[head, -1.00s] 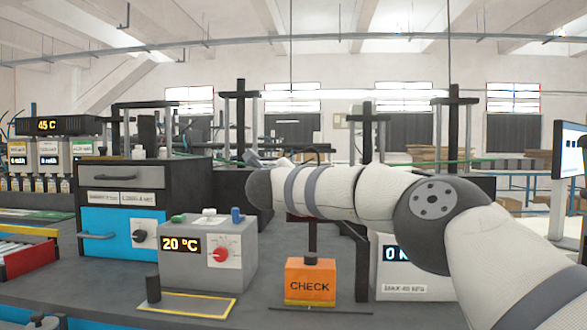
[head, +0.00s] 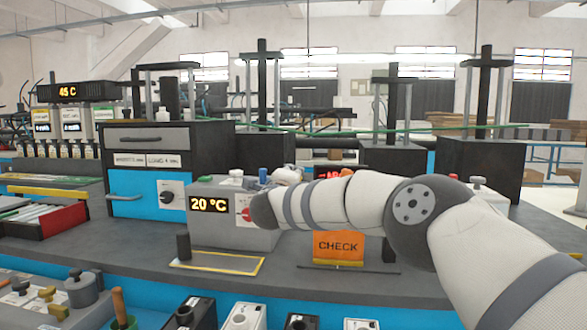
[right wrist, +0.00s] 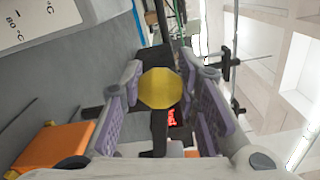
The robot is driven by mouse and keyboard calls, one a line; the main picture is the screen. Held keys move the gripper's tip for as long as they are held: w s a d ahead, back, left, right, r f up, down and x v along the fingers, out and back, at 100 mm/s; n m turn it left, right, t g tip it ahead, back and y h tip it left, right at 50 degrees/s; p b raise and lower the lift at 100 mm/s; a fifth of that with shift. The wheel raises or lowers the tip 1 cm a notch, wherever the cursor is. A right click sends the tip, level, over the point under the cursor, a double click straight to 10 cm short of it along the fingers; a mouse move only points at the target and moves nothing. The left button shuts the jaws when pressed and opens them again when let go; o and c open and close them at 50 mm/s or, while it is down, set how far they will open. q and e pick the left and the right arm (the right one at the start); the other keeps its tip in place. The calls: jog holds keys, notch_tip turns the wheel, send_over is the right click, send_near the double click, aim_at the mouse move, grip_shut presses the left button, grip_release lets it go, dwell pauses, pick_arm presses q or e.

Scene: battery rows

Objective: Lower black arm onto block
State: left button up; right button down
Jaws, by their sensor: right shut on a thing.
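The orange CHECK block (head: 338,247) stands on the grey bench; its top is hidden behind my right arm in the head view. It also shows at the lower left of the right wrist view (right wrist: 48,150). In the right wrist view, my right gripper (right wrist: 161,88) is shut on a round yellow knob (right wrist: 160,89), with purple finger pads on both sides. Dark bars of what looks like the black arm (right wrist: 158,130) show behind the knob. In the head view my forearm hides most of the black arm and the gripper. My left gripper is not in view.
A grey box reading 20 °C (head: 222,222) stands left of the block. A yellow-edged pad (head: 215,262) with a short black post (head: 183,246) lies before it. Tall black presses (head: 487,130) stand behind. More devices line the front edge (head: 240,315).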

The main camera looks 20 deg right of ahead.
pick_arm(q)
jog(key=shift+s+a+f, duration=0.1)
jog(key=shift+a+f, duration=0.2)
pick_arm(e)
jog(key=shift+w+a+f+n, duration=0.15)
jog(key=shift+f+n, duration=0.5)
jog(key=shift+f, duration=0.8)
jog(key=shift+a+f+n, duration=0.1)
jog(key=shift+f+n, duration=0.55)
jog(key=shift+f, duration=1)
jog(key=c, duration=1.2)
grip_release()
jog(key=shift+r, duration=0.1)
jog(key=v, duration=1.2)
jog(key=shift+d, duration=0.1)
